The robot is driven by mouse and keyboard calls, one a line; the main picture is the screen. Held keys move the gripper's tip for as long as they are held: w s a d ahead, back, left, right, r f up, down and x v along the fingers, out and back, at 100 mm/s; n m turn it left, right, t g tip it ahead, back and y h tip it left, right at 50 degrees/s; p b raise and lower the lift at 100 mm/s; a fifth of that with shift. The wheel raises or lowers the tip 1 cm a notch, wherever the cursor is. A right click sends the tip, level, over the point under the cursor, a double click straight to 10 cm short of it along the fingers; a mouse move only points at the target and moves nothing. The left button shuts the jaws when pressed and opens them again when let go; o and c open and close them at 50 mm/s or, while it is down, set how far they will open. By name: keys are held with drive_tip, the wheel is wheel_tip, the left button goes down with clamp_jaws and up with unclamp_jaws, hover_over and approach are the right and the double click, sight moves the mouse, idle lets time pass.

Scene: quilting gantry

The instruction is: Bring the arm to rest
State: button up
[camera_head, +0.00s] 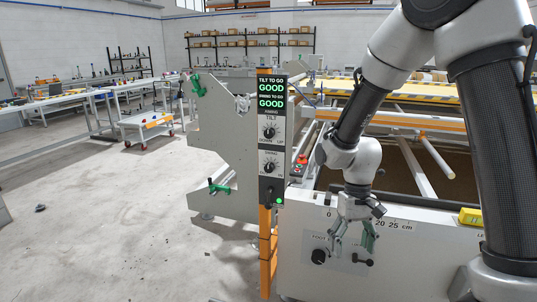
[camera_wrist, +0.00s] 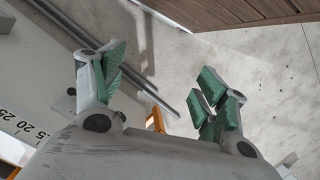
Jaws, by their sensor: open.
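My gripper (camera_head: 353,240) hangs from my arm in front of the white panel of the gantry, right of the orange post. Its two green-padded fingers are spread apart with nothing between them. My arm comes down from the top right of the head view, bent at the elbow, with the wrist pointing downward.
A control box (camera_head: 271,140) on the orange post (camera_head: 265,250) shows two green "GOOD" readouts above two dials. The white panel (camera_head: 300,230) carries a black knob (camera_head: 319,256) and a centimetre scale. A yellow block (camera_head: 471,216) sits on its top edge. Open floor (camera_head: 120,220) lies left.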

drive_tip(key=s+d+r+t, duration=0.2)
drive_tip(key=s+d+r, duration=0.2)
drive_tip(key=r, duration=0.3)
drive_tip(key=s+d+r+m+t, duration=0.1)
drive_tip(key=s+d+r+t, duration=0.1)
drive_tip(key=s+d+r, duration=0.3)
drive_tip(key=s+d+r+m+t, duration=0.1)
drive_tip(key=s+d+r+t, duration=0.2)
drive_tip(key=r, duration=0.8)
drive_tip(key=s+d, duration=0.1)
drive_tip(key=d, duration=0.1)
drive_tip(key=shift+s+d, duration=0.3)
drive_tip(key=shift+d, duration=0.1)
drive_tip(key=shift+c, duration=0.2)
